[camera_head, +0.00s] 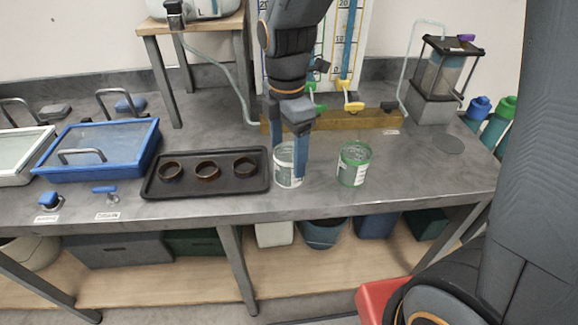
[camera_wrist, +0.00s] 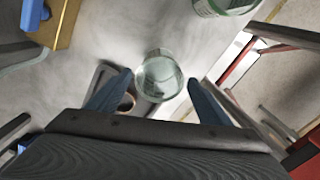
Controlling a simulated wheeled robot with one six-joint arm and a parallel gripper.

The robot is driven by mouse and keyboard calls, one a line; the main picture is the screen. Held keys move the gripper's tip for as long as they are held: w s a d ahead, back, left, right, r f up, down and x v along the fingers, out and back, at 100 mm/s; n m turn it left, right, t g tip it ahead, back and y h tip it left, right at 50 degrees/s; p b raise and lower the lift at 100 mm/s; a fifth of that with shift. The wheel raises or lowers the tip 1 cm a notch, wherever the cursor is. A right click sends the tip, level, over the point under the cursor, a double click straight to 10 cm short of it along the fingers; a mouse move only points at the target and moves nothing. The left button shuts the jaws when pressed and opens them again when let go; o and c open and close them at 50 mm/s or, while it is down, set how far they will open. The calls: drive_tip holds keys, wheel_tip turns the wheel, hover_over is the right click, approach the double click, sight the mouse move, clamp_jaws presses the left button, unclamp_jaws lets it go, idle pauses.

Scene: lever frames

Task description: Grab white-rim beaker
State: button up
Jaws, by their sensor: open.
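The white-rim beaker (camera_head: 284,170) is clear glass and stands upright on the grey bench, right of the black tray. In the wrist view the white-rim beaker (camera_wrist: 160,78) shows between my two blue fingers, around the level of their tips. My gripper (camera_head: 292,158) points down at the beaker; one finger hides part of its right side in the head view. In the wrist view my gripper (camera_wrist: 159,80) is open, with a finger on each side. Whether either finger touches the glass cannot be told. A green-rim beaker (camera_head: 354,166) stands apart to the right.
A black tray (camera_head: 250,184) with three brown rings lies close on the left. A blue-lidded box (camera_head: 148,150) is further left. A wooden block with a scale board (camera_head: 385,119) stands behind. The bench's front edge (camera_head: 330,208) is near. Bare bench lies right of the green-rim beaker.

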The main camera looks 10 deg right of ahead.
drive_tip(key=shift+w+d+f+p, duration=0.15)
drive_tip(key=shift+f+p, duration=0.45)
drive_tip(key=shift+f, duration=1.9)
drive_tip(key=shift+c, duration=0.4)
drive_tip(key=c, duration=1)
